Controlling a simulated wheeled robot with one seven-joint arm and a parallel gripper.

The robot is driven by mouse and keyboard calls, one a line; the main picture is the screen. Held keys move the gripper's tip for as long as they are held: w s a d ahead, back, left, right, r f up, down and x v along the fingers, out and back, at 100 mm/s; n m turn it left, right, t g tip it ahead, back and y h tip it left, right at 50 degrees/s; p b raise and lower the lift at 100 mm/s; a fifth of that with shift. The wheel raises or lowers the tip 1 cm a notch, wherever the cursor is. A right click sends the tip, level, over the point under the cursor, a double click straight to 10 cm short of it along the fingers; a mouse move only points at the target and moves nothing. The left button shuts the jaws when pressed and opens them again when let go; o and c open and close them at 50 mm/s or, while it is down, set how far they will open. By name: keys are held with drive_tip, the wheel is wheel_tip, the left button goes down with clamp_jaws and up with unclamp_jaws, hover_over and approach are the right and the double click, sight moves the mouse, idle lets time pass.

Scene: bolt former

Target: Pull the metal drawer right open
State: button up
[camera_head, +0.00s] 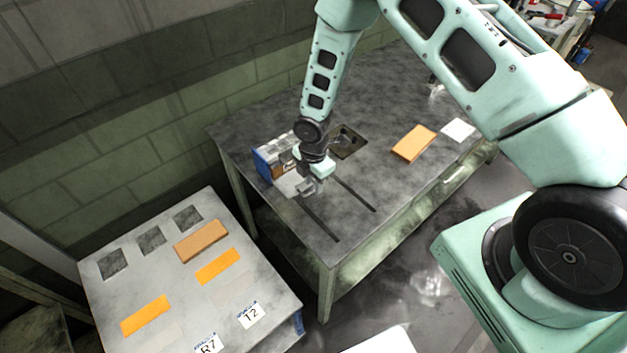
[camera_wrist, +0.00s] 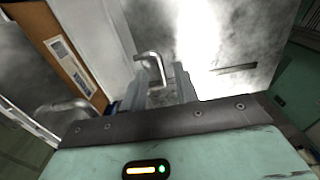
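A small cabinet with a blue side (camera_head: 263,167) stands on the dark metal table, with a pale metal drawer front (camera_head: 287,184) at its near side, partly hidden by my gripper. My gripper (camera_head: 306,188) is low in front of it. In the wrist view, a bent metal handle (camera_wrist: 151,62) shows between the two fingers of my gripper (camera_wrist: 157,88). The fingers stand apart, with a gap around the handle; I cannot tell whether either touches it. A second metal handle (camera_wrist: 62,107) shows at the left, beside a brown panel (camera_wrist: 68,50) with a label.
Two dark slots (camera_head: 354,194) run along the table (camera_head: 385,85) in front of the cabinet. A dark square recess (camera_head: 348,141) lies behind my gripper. An orange block (camera_head: 414,143) and a white plate (camera_head: 458,130) lie to the right. A lower table (camera_head: 165,280) stands at the left.

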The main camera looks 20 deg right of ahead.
drive_tip(key=shift+f, duration=0.7)
clamp_jaws()
